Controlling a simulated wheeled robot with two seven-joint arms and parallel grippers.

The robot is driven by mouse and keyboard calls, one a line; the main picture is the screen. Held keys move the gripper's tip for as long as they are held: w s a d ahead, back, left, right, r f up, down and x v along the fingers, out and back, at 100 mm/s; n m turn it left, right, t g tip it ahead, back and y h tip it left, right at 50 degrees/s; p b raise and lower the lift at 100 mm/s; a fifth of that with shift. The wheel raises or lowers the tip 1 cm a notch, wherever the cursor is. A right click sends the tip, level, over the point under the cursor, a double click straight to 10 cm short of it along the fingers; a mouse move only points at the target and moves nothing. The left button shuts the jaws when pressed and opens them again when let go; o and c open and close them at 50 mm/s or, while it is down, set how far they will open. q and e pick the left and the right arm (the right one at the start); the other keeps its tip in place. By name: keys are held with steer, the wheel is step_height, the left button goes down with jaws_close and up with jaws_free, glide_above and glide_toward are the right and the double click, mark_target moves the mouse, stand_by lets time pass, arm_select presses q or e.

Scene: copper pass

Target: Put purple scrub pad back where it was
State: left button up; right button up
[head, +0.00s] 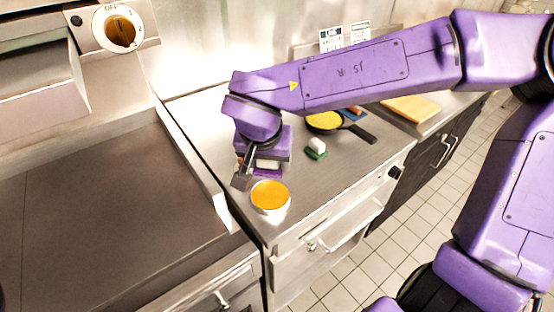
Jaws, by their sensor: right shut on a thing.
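The purple scrub pad (267,174) is low beneath my right wrist, over the steel counter (330,186). It is partly hidden by the gripper, and a paler part shows above its purple base. My right gripper (243,181) points down at the pad and is shut on it. I cannot tell whether the pad touches the counter. My left gripper is not in view.
A round container with an orange top (270,196) stands close in front of the pad. A green and white pad (317,149), a black pan with yellow food (325,122) and a wooden board (411,107) lie farther right. A raised griddle edge (196,172) borders the counter's left.

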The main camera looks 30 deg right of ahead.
steer(key=w+d+f, duration=0.2)
steer(key=d, duration=0.1)
steer(key=w+d+f, duration=0.2)
steer(key=d+f, duration=0.1)
steer(key=w+d+f, duration=0.3)
steer(key=shift+d+p, duration=0.15)
steer(key=shift+p, duration=0.25)
steer(key=shift+w+d+f, duration=0.15)
steer(key=shift+f, duration=0.1)
steer(key=f, duration=0.3)
steer(key=shift+d+f, duration=0.3)
steer(key=shift+w+f, duration=0.2)
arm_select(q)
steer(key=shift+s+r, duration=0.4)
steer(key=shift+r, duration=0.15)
arm_select(e)
steer(key=shift+s, duration=0.15)
steer(key=o, duration=0.9)
steer(key=shift+f, duration=0.1)
steer(key=shift+o, duration=0.2)
